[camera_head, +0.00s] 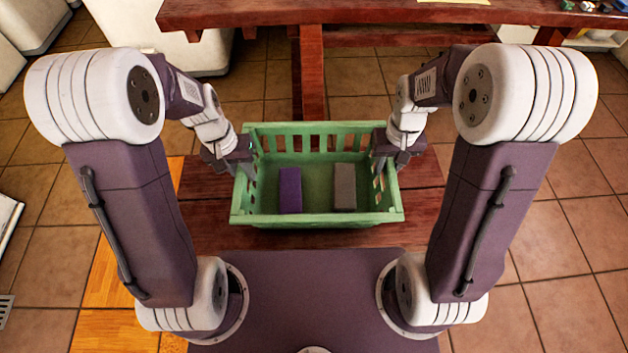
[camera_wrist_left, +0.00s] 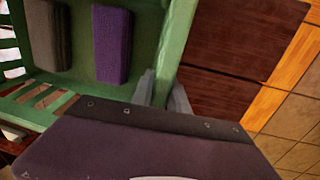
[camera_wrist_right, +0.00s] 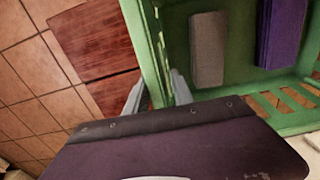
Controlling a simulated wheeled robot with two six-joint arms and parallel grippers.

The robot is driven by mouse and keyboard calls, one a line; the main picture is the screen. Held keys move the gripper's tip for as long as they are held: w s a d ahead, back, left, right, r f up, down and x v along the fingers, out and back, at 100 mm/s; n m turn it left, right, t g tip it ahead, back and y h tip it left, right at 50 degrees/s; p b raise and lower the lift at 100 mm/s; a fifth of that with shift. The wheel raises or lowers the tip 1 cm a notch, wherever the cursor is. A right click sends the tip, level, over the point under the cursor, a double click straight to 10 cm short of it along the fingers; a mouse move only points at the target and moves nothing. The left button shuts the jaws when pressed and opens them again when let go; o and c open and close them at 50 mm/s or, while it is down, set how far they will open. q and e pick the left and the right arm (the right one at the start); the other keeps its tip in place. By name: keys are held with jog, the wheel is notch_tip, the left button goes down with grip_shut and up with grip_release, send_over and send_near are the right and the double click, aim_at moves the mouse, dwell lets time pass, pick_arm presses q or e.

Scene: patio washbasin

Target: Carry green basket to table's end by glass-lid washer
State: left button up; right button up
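The green basket (camera_head: 320,218) is upright in front of me over a dark red wooden bench; I cannot tell whether it touches the bench. It holds a purple block (camera_head: 290,190) and a grey block (camera_head: 344,188). My left gripper (camera_head: 240,165) has its fingers on both sides of the basket's left wall, which shows between them in the left wrist view (camera_wrist_left: 165,90). My right gripper (camera_head: 382,160) straddles the right wall, as the right wrist view (camera_wrist_right: 158,88) shows. Both look shut on the rim. The red wooden table (camera_head: 370,12) crosses the far side.
White appliances (camera_head: 150,35) stand at the far left, cut off by the frame; no glass lid is discernible. A red beam (camera_head: 311,75) runs from the table towards the basket. Small items lie on the table's right end. Tiled floor is open at the right (camera_head: 545,235).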

jog(key=shift+a, duration=0.1)
grip_shut()
jog(key=shift+a, duration=0.1)
dwell(1.1)
